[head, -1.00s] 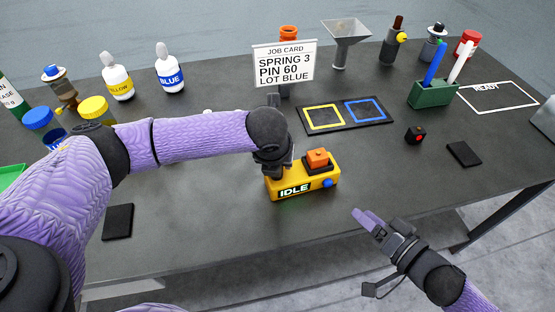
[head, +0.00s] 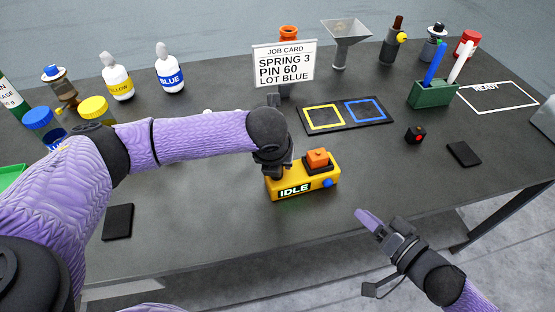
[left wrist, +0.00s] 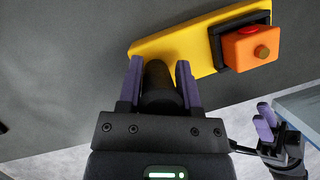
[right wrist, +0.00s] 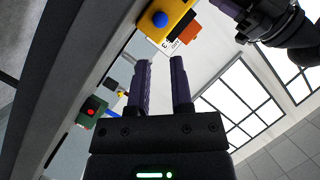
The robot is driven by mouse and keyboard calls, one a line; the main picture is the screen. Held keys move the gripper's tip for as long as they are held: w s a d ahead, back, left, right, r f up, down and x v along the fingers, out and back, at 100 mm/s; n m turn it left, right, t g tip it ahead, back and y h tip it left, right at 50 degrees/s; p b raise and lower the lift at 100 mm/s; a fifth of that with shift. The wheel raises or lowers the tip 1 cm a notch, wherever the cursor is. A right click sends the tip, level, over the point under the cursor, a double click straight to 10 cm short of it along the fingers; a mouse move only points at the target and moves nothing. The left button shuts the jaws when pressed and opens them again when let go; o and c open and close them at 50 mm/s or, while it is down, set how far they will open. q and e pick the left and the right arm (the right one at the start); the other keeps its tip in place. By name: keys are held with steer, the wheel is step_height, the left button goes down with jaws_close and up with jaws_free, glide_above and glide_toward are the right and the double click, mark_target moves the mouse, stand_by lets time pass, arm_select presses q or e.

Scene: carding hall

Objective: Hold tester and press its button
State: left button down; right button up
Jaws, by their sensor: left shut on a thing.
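The yellow tester (head: 290,187) is near the table's front middle, its display reading IDLE. A blue button (head: 327,183) is on its right end, and shows in the right wrist view (right wrist: 160,19). An orange block (head: 317,157) sits in a black holder on top. My left gripper (left wrist: 160,64) is shut around the tester's black round grip (left wrist: 159,88); its fingertips are mostly hidden in the head view. My right gripper (head: 362,214) is in front of and right of the tester, apart from the button. Its fingers are parted and empty in the right wrist view (right wrist: 160,62).
A job card (head: 285,64) stands behind the tester. A black pad with yellow and blue squares (head: 344,115), a small black box with a red button (head: 415,135) and a green pen holder (head: 433,94) are to the right. Several bottles stand at left. The table front edge is near.

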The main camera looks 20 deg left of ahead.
jaws_close()
stand_by(1.4)
